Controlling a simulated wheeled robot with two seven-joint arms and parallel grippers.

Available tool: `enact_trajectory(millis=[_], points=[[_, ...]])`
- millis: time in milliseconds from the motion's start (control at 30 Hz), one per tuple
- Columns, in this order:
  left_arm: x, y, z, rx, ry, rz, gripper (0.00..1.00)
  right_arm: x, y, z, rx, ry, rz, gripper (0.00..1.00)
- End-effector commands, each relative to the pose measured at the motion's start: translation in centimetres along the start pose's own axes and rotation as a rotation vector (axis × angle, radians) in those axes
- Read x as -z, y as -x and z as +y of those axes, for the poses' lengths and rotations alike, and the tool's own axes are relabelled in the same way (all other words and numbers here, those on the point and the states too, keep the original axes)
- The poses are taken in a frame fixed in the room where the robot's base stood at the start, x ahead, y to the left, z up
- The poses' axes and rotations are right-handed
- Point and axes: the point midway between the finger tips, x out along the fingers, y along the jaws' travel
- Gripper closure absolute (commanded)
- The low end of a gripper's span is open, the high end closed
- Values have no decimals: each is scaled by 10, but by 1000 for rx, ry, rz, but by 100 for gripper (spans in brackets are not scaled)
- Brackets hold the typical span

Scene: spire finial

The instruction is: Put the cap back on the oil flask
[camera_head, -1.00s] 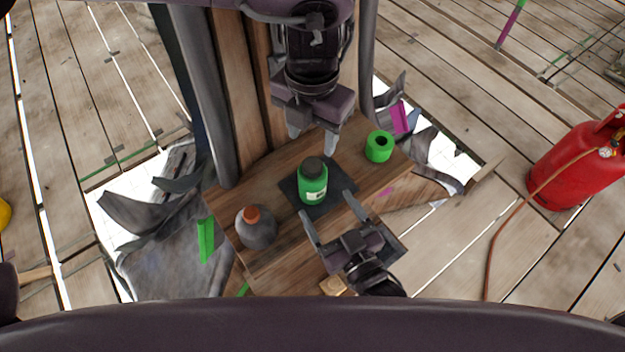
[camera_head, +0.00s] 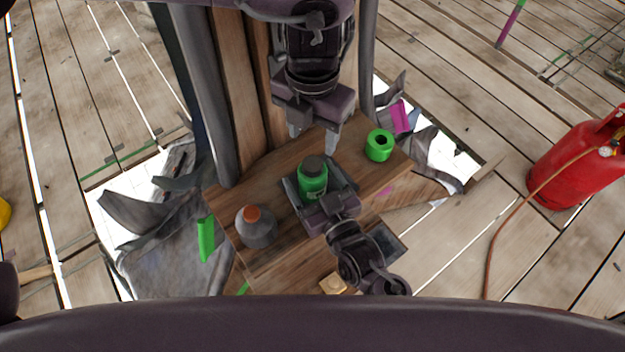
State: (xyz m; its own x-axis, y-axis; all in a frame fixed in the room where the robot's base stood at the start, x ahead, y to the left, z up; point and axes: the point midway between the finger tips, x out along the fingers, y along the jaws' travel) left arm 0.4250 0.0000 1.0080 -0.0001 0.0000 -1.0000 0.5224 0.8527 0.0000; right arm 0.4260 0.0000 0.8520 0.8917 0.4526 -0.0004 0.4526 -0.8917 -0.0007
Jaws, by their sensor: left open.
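My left gripper (camera_head: 313,140), coming from the top, is open and empty above the block, behind the bottle. My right gripper (camera_head: 319,180), coming from the lower right, has its fingers apart on both sides of the bottle.
A grey flask with an orange top (camera_head: 256,227) stands at the block's left. A red gas cylinder (camera_head: 573,165) with a hose stands far right on the plank floor.

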Motion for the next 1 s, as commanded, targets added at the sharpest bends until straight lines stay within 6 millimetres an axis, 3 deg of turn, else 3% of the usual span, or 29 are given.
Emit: enact_trajectory(millis=[67,633,767,1000], points=[[0,0,0,0,0,0,48,0,0,0,0,0,0,25],[0,0,0,0,4,0,48,0,0,0,0,0,0,100],[0,0,0,0,76,0,48,0,0,0,0,0,0,100],[0,0,0,1,499,0,48,0,0,0,0,0,0,100]])
